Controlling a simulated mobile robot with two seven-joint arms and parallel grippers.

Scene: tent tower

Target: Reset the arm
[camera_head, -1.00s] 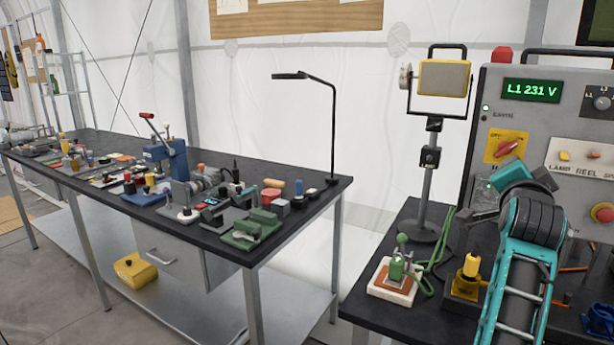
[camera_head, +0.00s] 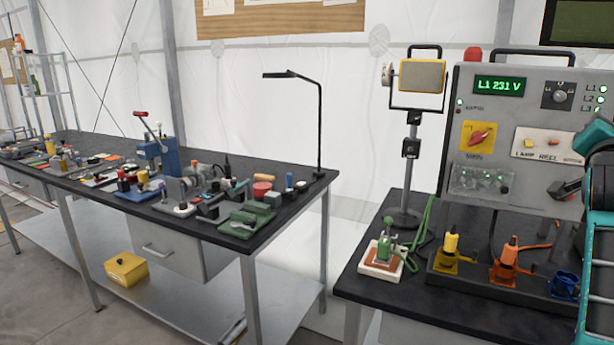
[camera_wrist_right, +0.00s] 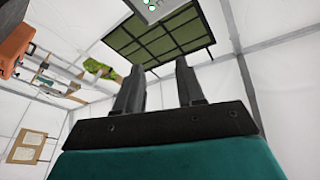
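My right arm (camera_head: 600,215), teal and black, stands at the right edge of the head view, in front of the right part of the control panel and the near bench. Behind the fingers are a dark-framed green grid and white tent walls. My left gripper is in neither view.
The right bench (camera_head: 400,308) carries the panel (camera_head: 470,130), a work lamp (camera_head: 415,76), a green-handled switch (camera_head: 384,250), and yellow (camera_head: 450,248), orange (camera_head: 507,260) and blue (camera_head: 563,285) connectors. The left bench (camera_head: 262,235) is crowded with tools. A yellow box (camera_head: 126,268) sits on its lower shelf.

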